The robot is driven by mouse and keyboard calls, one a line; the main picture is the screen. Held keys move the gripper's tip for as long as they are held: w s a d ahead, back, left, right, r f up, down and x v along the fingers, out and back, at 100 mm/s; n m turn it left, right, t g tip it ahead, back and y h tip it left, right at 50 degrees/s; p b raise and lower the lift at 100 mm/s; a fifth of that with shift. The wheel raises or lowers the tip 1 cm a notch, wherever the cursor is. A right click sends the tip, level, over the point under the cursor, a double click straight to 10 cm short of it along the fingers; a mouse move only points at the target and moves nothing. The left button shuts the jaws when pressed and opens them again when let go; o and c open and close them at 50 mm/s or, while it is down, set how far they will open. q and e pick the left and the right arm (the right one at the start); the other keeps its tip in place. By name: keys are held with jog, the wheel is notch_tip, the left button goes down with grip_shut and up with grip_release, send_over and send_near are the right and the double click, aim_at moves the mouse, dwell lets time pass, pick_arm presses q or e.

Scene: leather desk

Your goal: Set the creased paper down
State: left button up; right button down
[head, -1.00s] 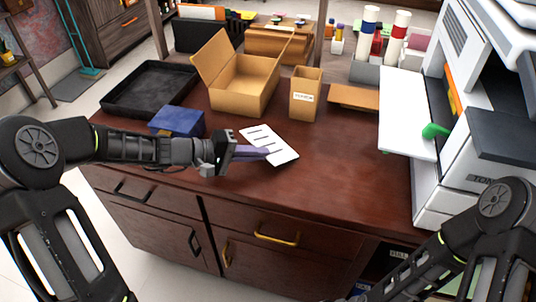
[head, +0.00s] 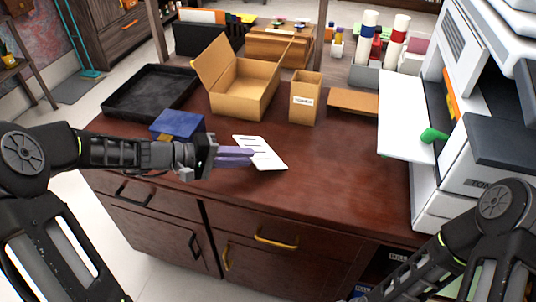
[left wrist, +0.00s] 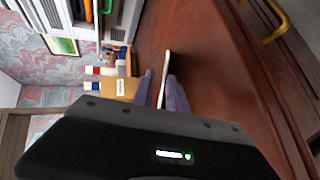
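The creased paper (head: 266,156) is a white sheet with dark marks. It lies between the purple fingers of my left gripper (head: 252,155), one finger over it and one passing under its left edge. In the left wrist view the paper (left wrist: 165,75) shows edge-on as a thin white strip between the two fingers (left wrist: 163,85), and looks held above the desk. The gripper looks shut on it. My right forearm is at the lower right of the head view, but its gripper is out of view.
A blue box (head: 178,124) stands close behind my left gripper, with a black tray (head: 125,112) beyond it. An open cardboard box (head: 235,101) and a narrow labelled box (head: 304,108) stand behind the paper. A printer (head: 455,130) stands at right. The desk (head: 340,175) is clear right of the paper.

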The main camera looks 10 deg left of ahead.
pick_arm(q)
jog(key=shift+v, duration=1.75)
jog(key=shift+r+p, duration=0.1)
jog(key=shift+p, duration=0.2)
notch_tip(320, 180, up, 7)
jog(key=s+a+p, duration=0.1)
jog(key=a+p, duration=0.1)
jog(key=p, duration=0.2)
jog(key=shift+s+a, duration=0.2)
jog(key=shift+s, duration=0.1)
